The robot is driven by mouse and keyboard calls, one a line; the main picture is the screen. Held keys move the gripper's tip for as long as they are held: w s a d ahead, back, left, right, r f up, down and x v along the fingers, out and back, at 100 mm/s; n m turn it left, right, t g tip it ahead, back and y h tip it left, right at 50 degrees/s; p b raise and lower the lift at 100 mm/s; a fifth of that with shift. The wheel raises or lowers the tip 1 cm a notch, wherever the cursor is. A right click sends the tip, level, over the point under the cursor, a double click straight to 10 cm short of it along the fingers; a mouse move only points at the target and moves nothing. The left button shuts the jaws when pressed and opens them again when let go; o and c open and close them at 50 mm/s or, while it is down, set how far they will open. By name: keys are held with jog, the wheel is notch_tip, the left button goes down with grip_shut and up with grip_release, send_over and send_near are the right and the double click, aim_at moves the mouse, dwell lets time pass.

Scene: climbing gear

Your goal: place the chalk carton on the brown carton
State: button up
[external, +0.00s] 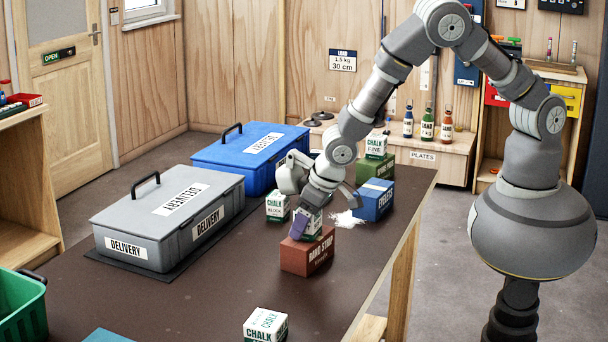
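A white-and-green chalk carton (313,225) sits upright on the brown hand strap carton (307,258), which lies on the dark table. My gripper (325,214) is over this chalk carton with its fingers spread. The purple-padded finger is at the carton's left and covers part of it. The other finger stands out to the right, with a visible gap to the carton. The upper part of the carton is partly hidden by my gripper. Other chalk cartons stand behind it on the table (277,206), on a green box (376,147), and at the front edge (265,326).
A blue box (373,200) stands right of my gripper, beside spilled white powder (347,219). A grey delivery case (170,215) and a blue case (250,155) are at the left. A green crate (22,312) is at the front left. The table's front middle is mostly clear.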

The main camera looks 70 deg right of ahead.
jog(key=shift+o, duration=1.4)
jog(key=shift+r, duration=0.25)
jog(key=p+v, duration=0.3)
jog(key=v, duration=0.8)
jog(key=shift+s+r, duration=0.25)
jog(key=shift+r, duration=0.1)
